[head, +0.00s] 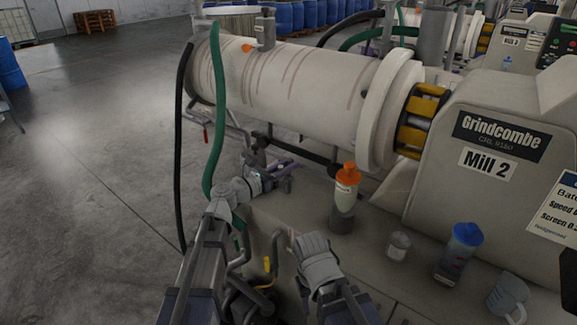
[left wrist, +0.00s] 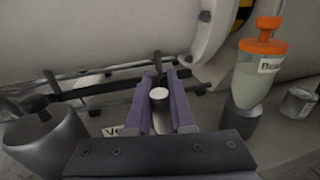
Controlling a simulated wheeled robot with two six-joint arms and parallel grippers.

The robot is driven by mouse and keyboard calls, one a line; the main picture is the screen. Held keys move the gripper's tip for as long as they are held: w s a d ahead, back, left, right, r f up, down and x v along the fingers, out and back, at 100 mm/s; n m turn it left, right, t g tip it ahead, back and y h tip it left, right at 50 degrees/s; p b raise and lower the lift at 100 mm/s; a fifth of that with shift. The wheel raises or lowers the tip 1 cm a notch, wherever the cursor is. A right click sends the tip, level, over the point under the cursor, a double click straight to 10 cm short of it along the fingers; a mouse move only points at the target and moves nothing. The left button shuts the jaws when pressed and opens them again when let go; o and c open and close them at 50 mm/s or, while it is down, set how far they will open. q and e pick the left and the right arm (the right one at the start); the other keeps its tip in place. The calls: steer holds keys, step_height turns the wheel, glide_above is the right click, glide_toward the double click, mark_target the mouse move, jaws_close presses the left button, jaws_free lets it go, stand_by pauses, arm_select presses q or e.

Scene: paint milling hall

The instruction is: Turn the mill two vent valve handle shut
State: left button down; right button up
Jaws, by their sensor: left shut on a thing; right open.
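The Mill 2 machine (head: 300,82) has a long cream barrel with reddish streaks running down it. My left gripper (head: 284,172) is below the barrel at the bench's far left end. In the left wrist view its two purple fingers (left wrist: 157,105) are on either side of a grey upright post with a pale round top, which looks like the vent valve handle (left wrist: 159,98). A label beginning "Ve" (left wrist: 112,131) is partly hidden beside it. The valve body is mostly hidden in the head view. My right gripper (head: 298,240) is lower, above the bench front, and holds nothing visible.
An orange-capped bottle (head: 346,180) stands on a grey base right of my left gripper. A small jar (head: 398,245), a blue-lidded container (head: 459,250) and a jug (head: 507,294) stand further right. Green (head: 216,110) and black hoses hang at the left.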

arm_select(q)
steer(key=s+d+f+m+y+b, duration=0.2)
steer(key=f+m, duration=0.4)
steer(key=m, duration=0.9)
steer(key=shift+s+d+f+m+t+y, duration=0.3)
steer(key=shift+s+d+y, duration=0.35)
steer(key=shift+d+y, duration=0.45)
steer(key=shift+d, duration=0.1)
steer(key=c, duration=0.8)
jaws_free()
